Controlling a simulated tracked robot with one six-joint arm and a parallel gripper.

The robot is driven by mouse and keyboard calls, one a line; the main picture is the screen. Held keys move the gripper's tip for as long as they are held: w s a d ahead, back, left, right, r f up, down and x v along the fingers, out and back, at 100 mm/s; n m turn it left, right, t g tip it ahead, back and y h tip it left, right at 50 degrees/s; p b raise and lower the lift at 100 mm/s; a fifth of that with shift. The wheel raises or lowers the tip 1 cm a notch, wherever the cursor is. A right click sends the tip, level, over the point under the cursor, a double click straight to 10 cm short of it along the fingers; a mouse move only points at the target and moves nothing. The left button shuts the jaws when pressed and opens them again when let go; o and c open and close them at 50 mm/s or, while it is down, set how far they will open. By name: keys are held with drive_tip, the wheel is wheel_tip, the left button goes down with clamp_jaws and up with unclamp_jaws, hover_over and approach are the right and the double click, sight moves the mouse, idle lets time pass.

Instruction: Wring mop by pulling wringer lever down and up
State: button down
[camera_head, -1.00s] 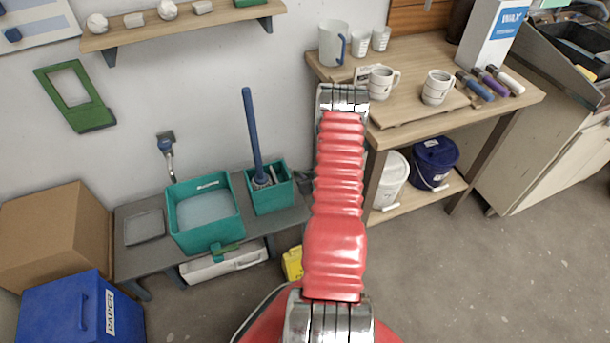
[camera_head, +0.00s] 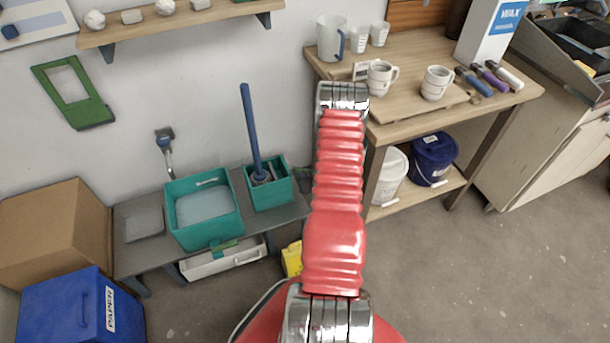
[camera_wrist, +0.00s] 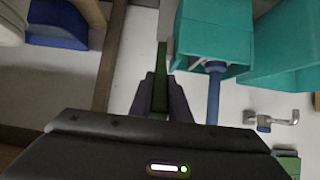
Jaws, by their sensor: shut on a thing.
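The blue mop handle (camera_head: 251,125) stands up, leaning slightly, out of a small teal wringer bucket (camera_head: 272,193) on the low grey bench. In the wrist view, the teal bucket (camera_wrist: 212,42) is at the top and the blue handle (camera_wrist: 213,95) runs down from it. My gripper (camera_wrist: 160,84) is beside the bucket, its dark fingers shut on a dark green bar, which looks like the wringer lever (camera_wrist: 161,65). The bar's lower end is hidden between the fingers. In the head view my red arm hides the gripper and most of the lever.
A wider teal basin (camera_head: 204,233) stands left of the bucket on the bench (camera_head: 130,208). A wooden table (camera_head: 515,103) with mugs stands right, with white and dark blue buckets (camera_head: 434,160) on its shelf. A yellow object (camera_head: 291,260) is on the floor. Floor right is clear.

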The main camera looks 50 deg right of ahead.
drive_tip(key=shift+s+a+f, duration=0.1)
drive_tip(key=shift+a+f, duration=0.1)
drive_tip(key=shift+a, duration=0.1)
drive_tip(key=shift+w+d+r, duration=0.2)
drive_tip(key=shift+w+r, duration=0.05)
drive_tip(key=shift+r, duration=0.05)
drive_tip(key=shift+r, duration=0.1)
drive_tip(key=c, duration=0.6)
unclamp_jaws()
drive_tip(key=shift+d+r, duration=0.1)
drive_tip(key=shift+d, duration=0.1)
drive_tip(key=shift+o, duration=0.2)
idle(0.3)
drive_tip(key=v, duration=0.8)
idle(0.5)
idle(0.5)
